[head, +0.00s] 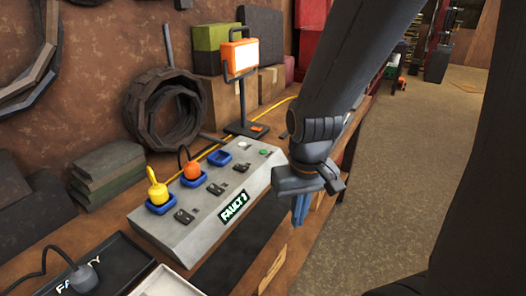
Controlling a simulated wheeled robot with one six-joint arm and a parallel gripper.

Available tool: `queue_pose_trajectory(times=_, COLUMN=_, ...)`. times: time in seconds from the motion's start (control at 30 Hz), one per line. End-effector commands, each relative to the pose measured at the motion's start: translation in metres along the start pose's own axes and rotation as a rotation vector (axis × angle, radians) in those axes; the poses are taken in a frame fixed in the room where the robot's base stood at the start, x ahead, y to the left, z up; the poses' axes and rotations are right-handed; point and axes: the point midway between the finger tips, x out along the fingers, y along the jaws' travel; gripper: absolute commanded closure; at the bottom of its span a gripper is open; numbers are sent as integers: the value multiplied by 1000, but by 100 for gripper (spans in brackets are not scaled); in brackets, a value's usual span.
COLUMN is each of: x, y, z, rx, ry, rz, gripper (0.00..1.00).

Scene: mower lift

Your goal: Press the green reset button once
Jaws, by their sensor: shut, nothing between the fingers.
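A grey sloped control box (196,231) sits on the wooden bench. A small round green button (264,152) shows at the far right end of its top, beside a small pale round part (243,144). A lit display (234,207) on the front face reads "FAULT" and a character I cannot read surely. My gripper (299,219) points down to the right of the box, apart from the green button. Its blue fingers are shut and empty. My arm hides part of the bench behind it.
A yellow plug (157,191) and an orange plug (191,171) stand in blue sockets; a third blue socket (219,158) looks empty. Black switches line the box. A work lamp (240,54) stands behind. A black tray (118,250) marked "FAULTY" holds a grey plug.

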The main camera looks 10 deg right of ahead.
Motion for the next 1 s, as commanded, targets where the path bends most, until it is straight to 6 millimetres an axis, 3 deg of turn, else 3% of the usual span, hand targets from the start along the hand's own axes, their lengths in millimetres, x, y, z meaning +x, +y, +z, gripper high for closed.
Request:
queue_pose_trajectory(times=0.47, x=0, y=0, z=0, rx=0, ry=0, rz=0, gripper=100)
queue_pose_trajectory(times=0.63, x=-2, y=-4, z=-9, rx=65, ry=6, rz=-25, gripper=100)
queue_pose_trajectory(times=0.77, x=-7, y=-13, z=-31, rx=218, ry=18, rz=-85, gripper=100)
queue_pose_trajectory(times=1.0, x=-22, y=-32, z=-99, rx=634, ry=51, rz=-257, gripper=100)
